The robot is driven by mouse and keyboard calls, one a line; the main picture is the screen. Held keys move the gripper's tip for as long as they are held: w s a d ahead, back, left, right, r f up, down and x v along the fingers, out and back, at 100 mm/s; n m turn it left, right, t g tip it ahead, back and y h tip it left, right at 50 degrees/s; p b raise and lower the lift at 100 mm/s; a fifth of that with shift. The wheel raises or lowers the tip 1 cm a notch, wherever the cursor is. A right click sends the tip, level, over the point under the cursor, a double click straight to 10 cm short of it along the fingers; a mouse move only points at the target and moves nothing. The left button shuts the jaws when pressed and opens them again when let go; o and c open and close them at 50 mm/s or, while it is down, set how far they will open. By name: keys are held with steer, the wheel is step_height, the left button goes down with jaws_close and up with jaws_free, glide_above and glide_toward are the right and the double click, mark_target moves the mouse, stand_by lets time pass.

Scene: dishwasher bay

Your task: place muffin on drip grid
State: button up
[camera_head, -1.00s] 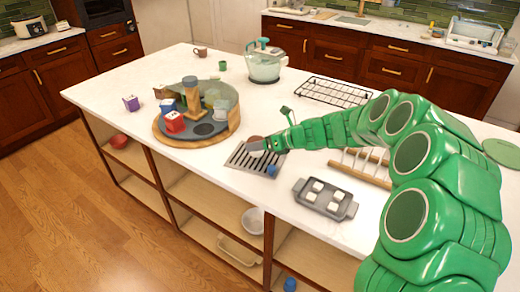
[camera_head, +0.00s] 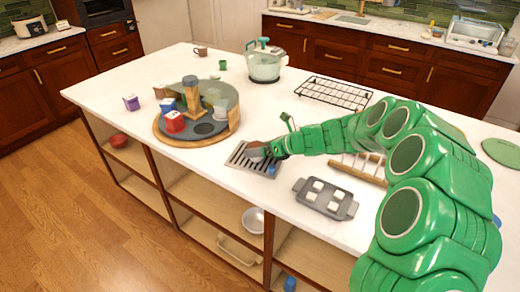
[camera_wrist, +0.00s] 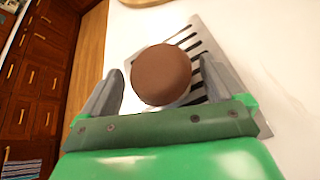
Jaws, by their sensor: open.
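The muffin, a round brown thing (camera_wrist: 161,75), lies on or just above the slotted grey drip grid, between my two fingers in the wrist view. The drip grid (camera_head: 238,160) is on the white island counter, and its edge also shows in the wrist view (camera_wrist: 221,58). My gripper (camera_wrist: 161,68) is open, with a finger on each side of the muffin and gaps visible beside it. In the head view my gripper (camera_head: 258,150) is low over the grid's back right part and largely hides the muffin. Whether the muffin's underside touches the grid is hidden.
A small blue thing (camera_head: 271,170) is at the grid's right edge. A round wooden-rimmed stand (camera_head: 165,135) with several items is to the left. A grey tray with white pieces (camera_head: 325,198) and a wooden rack (camera_head: 358,171) lie to the right. The counter's front edge is close.

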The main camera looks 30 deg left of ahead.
steer(key=shift+r, duration=0.1)
steer(key=shift+d+r, duration=0.15)
steer(key=shift+d, duration=0.05)
steer(key=v, duration=1.1)
steer(key=shift+d, duration=0.25)
steer(key=shift+r, duration=0.1)
